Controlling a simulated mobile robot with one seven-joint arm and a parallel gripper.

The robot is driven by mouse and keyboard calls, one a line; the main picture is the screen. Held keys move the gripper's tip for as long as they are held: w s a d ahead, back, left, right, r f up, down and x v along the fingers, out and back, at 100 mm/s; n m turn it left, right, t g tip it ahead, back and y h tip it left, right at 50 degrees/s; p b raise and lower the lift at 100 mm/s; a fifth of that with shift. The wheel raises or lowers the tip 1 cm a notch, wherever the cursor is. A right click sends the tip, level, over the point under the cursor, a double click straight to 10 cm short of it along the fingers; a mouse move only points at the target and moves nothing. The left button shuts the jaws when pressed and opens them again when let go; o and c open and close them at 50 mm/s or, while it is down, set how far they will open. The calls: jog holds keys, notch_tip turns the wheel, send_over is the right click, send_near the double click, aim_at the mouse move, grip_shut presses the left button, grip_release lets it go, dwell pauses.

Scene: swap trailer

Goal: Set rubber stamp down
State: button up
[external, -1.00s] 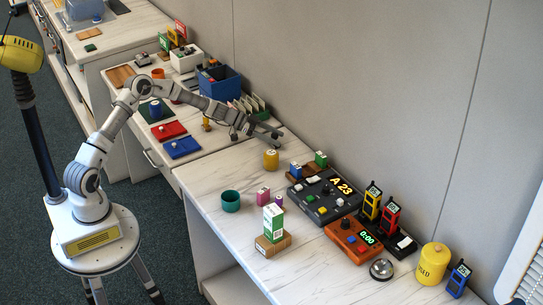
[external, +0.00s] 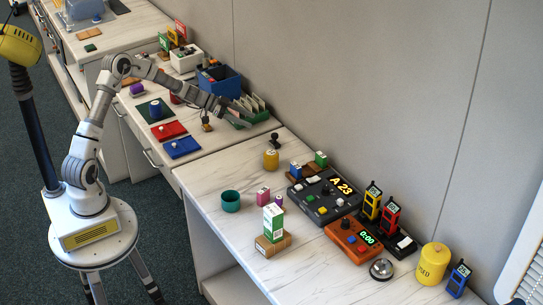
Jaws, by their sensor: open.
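A small dark rubber stamp (external: 274,141) with a knob handle stands upright on the white marbled counter, near its back left corner. It is just behind the yellow cup (external: 271,160). My gripper (external: 246,122) is open and empty, up and to the left of the stamp and apart from it. It hangs near the green rack of cards at the back of the farther counter.
The green card rack (external: 252,112) and a blue bin (external: 218,80) stand close to my arm. Red (external: 169,130) and blue (external: 181,147) pads lie on the farther counter. A teal cup (external: 231,199), boxes and a dark console (external: 325,196) occupy the near counter; its left front is clear.

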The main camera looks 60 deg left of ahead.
jog(key=s+a+r+n+t+y, duration=0.1)
jog(key=s+a+r+n+y, duration=0.15)
jog(key=s+r+y, duration=0.5)
jog(key=s+a+r+n+y, duration=0.1)
jog(key=s+r+n+y, duration=0.3)
jog(key=r, duration=0.6)
jog(key=s+d+f+g+h, duration=0.1)
jog(key=s+d, duration=0.1)
jog(key=s, duration=0.8)
jog(key=s+d+f+n+g+h, duration=0.1)
jog(key=s+d+f+g, duration=0.1)
jog(key=s, duration=0.8)
jog(key=s+d+f+n+g+h, duration=0.1)
jog(key=s+d+g, duration=0.1)
jog(key=s, duration=0.8)
jog(key=shift+s+d+f, duration=0.2)
jog(key=shift+d+f, duration=0.2)
jog(key=shift+d, duration=0.35)
jog(key=shift+r, duration=0.15)
